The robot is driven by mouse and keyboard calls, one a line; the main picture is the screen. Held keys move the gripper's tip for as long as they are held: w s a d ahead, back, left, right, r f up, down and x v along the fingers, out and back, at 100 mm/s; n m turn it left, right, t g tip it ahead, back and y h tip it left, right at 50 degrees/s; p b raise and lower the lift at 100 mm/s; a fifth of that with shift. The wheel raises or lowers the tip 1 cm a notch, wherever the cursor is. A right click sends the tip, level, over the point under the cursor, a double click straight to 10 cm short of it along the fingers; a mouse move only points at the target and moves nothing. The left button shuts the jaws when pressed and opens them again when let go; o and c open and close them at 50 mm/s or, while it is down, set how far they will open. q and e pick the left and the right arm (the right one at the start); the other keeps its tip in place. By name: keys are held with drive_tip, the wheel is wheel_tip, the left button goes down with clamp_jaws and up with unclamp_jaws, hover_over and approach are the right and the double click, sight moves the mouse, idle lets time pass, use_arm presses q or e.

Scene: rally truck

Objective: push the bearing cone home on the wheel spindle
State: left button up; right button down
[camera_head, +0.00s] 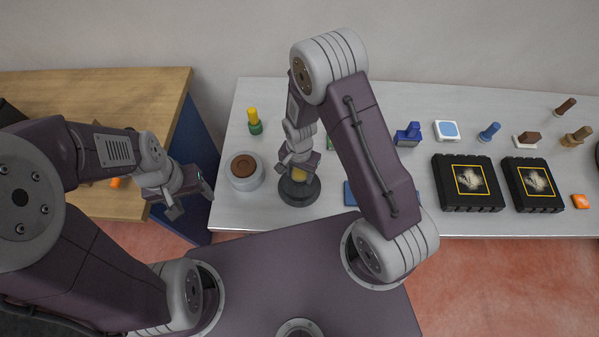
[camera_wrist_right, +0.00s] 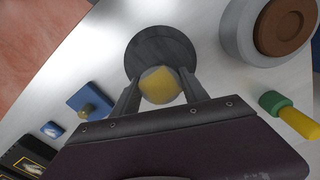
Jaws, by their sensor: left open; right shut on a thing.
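A dark round base (camera_head: 299,197) stands on the grey table; I take it to be the wheel spindle's mount. It also shows in the right wrist view (camera_wrist_right: 158,47). My right gripper (camera_head: 299,170) is above it, pointing down, shut on a yellow rounded piece, apparently the bearing cone (camera_wrist_right: 160,86). The cone sits between the fingers over the near part of the base. The spindle itself is hidden, and I cannot tell whether the cone touches it. My left gripper (camera_head: 190,200) is open and empty, left of the grey table.
A white round housing with a brown top (camera_head: 245,172) stands left of the base. A green and yellow peg (camera_head: 254,122) is behind it. Blue pieces, pegs and two black boxes (camera_head: 467,183) fill the right side. A wooden table (camera_head: 150,95) is at left.

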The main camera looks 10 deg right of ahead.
drive_tip(key=shift+f+b, duration=0.8)
drive_tip(key=shift+f, duration=0.3)
drive_tip(key=c, duration=0.5)
unclamp_jaws()
drive_tip(key=shift+r, duration=0.15)
wheel_tip(320, 180, up, 9)
drive_tip(key=shift+f+b, duration=0.1)
drive_tip(key=shift+b, duration=0.2)
